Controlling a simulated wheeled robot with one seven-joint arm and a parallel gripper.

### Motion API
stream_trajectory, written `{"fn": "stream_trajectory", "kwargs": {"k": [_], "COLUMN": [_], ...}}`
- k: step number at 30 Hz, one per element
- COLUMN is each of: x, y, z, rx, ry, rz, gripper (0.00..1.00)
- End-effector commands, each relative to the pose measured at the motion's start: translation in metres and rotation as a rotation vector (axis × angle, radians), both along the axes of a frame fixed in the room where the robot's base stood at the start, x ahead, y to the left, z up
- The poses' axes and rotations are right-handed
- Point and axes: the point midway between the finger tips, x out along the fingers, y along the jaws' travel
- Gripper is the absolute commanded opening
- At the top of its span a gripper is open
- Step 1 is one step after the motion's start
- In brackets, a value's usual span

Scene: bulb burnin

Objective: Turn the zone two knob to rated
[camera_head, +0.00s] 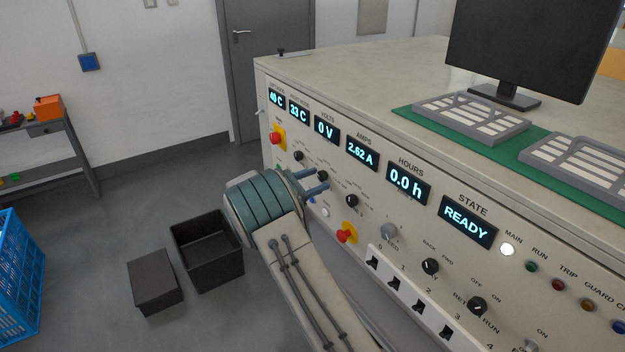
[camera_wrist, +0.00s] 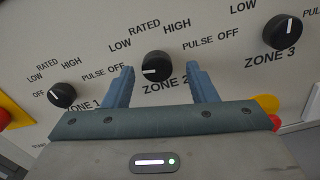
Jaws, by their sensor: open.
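The black zone two knob (camera_wrist: 156,66) sits between my gripper's two blue-grey fingers (camera_wrist: 158,84) in the wrist view, with a visible gap on each side. Its white mark points left, towards the OFF label; RATED (camera_wrist: 144,28) is printed above it, between LOW and HIGH. My gripper (camera_head: 317,182) is open and close to the panel in the head view, where this knob (camera_head: 323,175) is partly hidden by a finger.
The zone one knob (camera_wrist: 62,95) is to the left, its mark pointing left. The zone three knob (camera_wrist: 283,31) is to the right, its mark pointing up. Red emergency buttons (camera_head: 345,236) are nearby on the panel (camera_head: 290,185). The state display (camera_head: 467,221) reads READY.

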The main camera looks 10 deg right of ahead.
Motion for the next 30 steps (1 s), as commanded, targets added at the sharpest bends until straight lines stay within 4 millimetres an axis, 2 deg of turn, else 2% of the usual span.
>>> {"fn": "stream_trajectory", "kwargs": {"k": [11, 16, 19, 20, 22, 30], "x": [0.003, 0.002, 0.002, 0.002, 0.002, 0.001], "y": [-0.006, -0.006, -0.006, 0.006, -0.001, -0.007], "z": [0.0, 0.0, 0.0, -0.001, -0.001, -0.004], "rx": [0.0, 0.0, 0.0, 0.002, 0.002, 0.026], "ry": [0.0, 0.0, 0.001, 0.001, 0.0, -0.062], "rz": [0.0, -0.001, -0.002, 0.001, -0.001, -0.004], "gripper": [0.52, 0.07, 0.07, 0.07, 0.07, 0.07]}}
